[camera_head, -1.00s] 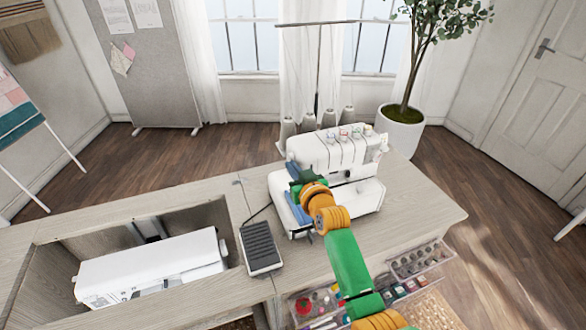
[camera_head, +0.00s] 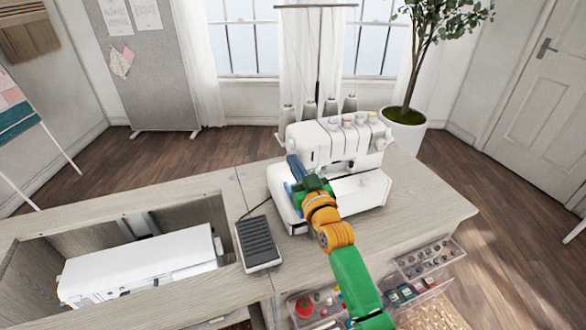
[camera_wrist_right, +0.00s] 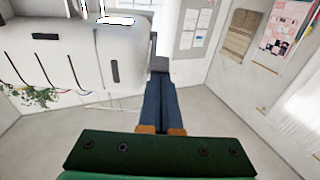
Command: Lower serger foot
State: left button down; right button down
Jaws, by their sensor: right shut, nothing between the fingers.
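The white serger (camera_head: 345,150) stands on the wooden cabinet top, with thread cones behind it. My right arm reaches in from the lower right, and my right gripper (camera_head: 295,172) is at the serger's left side. In the right wrist view its blue fingers (camera_wrist_right: 160,100) are together with nothing between them, just beside the serger's white body (camera_wrist_right: 75,50). I cannot tell whether they touch it. The serger foot is hidden behind my gripper and arm in the head view and I cannot make it out in the wrist view. My left gripper is not in view.
A black foot pedal (camera_head: 258,243) lies on the cabinet top left of the serger. A white sewing machine (camera_head: 140,265) sits in the recessed opening further left. Clear trays of notions (camera_head: 430,258) jut out at the front right. A potted plant (camera_head: 402,130) stands behind.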

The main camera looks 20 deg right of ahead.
jog(key=f+t+b, duration=0.1)
jog(key=b, duration=0.2)
jog(key=f+t+b, duration=0.1)
jog(key=b, duration=0.2)
jog(key=f+t+b, duration=0.1)
jog(key=f+b, duration=0.1)
jog(key=b, duration=0.2)
jog(key=shift+s+t, duration=0.25)
jog(key=shift+t, duration=0.15)
jog(key=shift+r, duration=0.45)
jog(key=v, duration=0.7)
jog(key=shift+f, duration=0.2)
